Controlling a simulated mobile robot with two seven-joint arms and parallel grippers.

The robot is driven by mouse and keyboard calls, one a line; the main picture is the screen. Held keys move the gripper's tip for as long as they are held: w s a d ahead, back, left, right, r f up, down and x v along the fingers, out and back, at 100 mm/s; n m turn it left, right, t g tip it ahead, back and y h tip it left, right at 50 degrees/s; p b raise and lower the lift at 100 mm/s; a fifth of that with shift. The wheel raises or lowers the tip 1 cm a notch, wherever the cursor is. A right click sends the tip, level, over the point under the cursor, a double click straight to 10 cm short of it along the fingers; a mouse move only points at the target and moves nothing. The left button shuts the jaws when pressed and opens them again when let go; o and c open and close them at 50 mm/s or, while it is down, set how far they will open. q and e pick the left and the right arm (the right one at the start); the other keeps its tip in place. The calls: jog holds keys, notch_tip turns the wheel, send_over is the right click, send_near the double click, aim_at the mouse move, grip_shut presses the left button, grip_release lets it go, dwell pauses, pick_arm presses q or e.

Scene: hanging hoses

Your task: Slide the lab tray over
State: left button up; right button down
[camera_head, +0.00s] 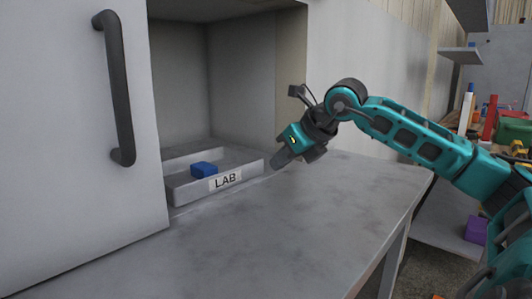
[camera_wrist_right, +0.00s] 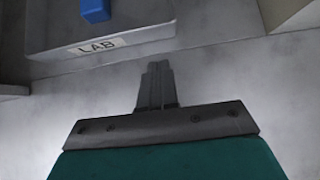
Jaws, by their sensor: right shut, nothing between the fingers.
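The grey lab tray (camera_head: 190,190) with a white "LAB" label sits at the opening of a cabinet, on the grey surface. A blue block (camera_head: 204,169) lies in it. In the right wrist view, the tray (camera_wrist_right: 150,30) and the blue block (camera_wrist_right: 95,10) show at the top left. My right gripper (camera_head: 278,161) is shut and empty, pointing down beside the tray's right front corner. In the right wrist view, its closed fingers (camera_wrist_right: 156,72) are just in front of the tray's labelled wall, and contact cannot be told. My left gripper is not in view.
A white cabinet door (camera_head: 70,130) with a dark vertical handle (camera_head: 118,90) stands at the left. The grey worktop (camera_head: 260,235) is bare in front of the tray. Shelves with coloured items, including a purple box (camera_head: 475,229), stand at the far right.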

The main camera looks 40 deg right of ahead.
aim_at(257, 166)
jog(key=shift+w+d+p, duration=0.1)
jog(key=shift+w+p, duration=0.45)
jog(key=shift+p, duration=0.45)
jog(key=shift+w+p, duration=0.4)
jog(key=shift+p, duration=0.65)
jog(key=shift+w+p, duration=0.3)
jog(key=shift+p, duration=0.7)
jog(key=shift+w+f+b, duration=0.2)
jog(key=shift+f+b, duration=0.2)
jog(key=shift+b, duration=0.05)
jog(key=shift+w, duration=0.4)
jog(key=shift+w+a+r, duration=0.1)
jog(key=shift+w+a, duration=0.1)
jog(key=shift+w, duration=0.2)
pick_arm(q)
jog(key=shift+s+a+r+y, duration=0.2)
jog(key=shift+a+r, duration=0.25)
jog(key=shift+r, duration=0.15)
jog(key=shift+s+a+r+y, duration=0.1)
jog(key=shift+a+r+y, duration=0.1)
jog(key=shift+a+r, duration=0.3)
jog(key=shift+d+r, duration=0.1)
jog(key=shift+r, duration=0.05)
